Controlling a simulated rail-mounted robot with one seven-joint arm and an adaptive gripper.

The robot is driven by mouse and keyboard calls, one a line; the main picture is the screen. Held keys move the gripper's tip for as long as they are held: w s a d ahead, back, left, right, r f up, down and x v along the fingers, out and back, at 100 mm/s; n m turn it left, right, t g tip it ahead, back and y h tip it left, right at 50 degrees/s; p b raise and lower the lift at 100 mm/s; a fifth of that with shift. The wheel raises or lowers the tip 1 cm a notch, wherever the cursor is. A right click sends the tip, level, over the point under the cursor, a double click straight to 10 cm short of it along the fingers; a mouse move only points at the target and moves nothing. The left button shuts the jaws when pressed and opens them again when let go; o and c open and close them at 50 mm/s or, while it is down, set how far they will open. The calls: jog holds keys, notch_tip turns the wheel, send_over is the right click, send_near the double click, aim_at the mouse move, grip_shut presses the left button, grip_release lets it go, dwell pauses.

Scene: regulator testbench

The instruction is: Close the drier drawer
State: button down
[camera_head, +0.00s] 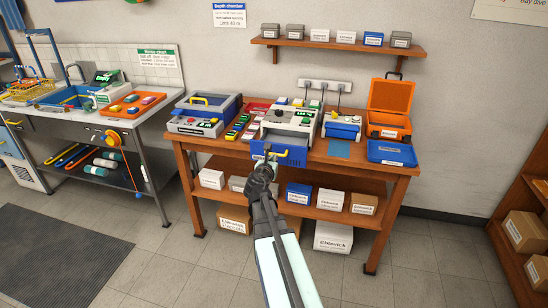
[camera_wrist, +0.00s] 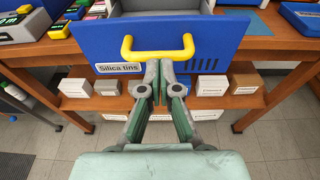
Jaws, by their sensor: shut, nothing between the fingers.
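The drier (camera_head: 292,117) is a pale unit on the wooden bench in the head view. Its blue-fronted drawer (camera_head: 291,155) stands open, pulled out past the bench's front edge. In the wrist view, the drawer front (camera_wrist: 228,38) has a yellow handle (camera_wrist: 157,54) and a "Silica tins" label. Part of the grey drawer inside shows above it. My gripper (camera_wrist: 160,66) is shut and empty, its fingertips right at the handle's middle. I cannot tell whether they touch the handle. In the head view, my gripper (camera_head: 269,158) partly covers the drawer front's left side.
A blue-lidded case (camera_head: 209,112) is left of the drier; an open orange case (camera_head: 389,107) and blue tray (camera_head: 392,152) are to its right. Boxes fill the shelf (camera_head: 327,208) below. Floor in front of the bench is clear.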

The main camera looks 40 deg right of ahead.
aim_at(282, 144)
jog(key=shift+x, duration=0.75)
jog(key=r+p+x, duration=0.1)
jog(key=x, duration=0.3)
jog(key=r+p+x, duration=0.1)
jog(key=x, duration=0.4)
jog(key=r+p+x, duration=0.1)
jog(key=x, duration=0.4)
jog(key=shift+w+d+p, duration=0.2)
jog(key=shift+d+p, duration=0.15)
jog(key=shift+d, duration=0.05)
jog(key=shift+r, duration=0.1)
jog(key=shift+r, duration=0.1)
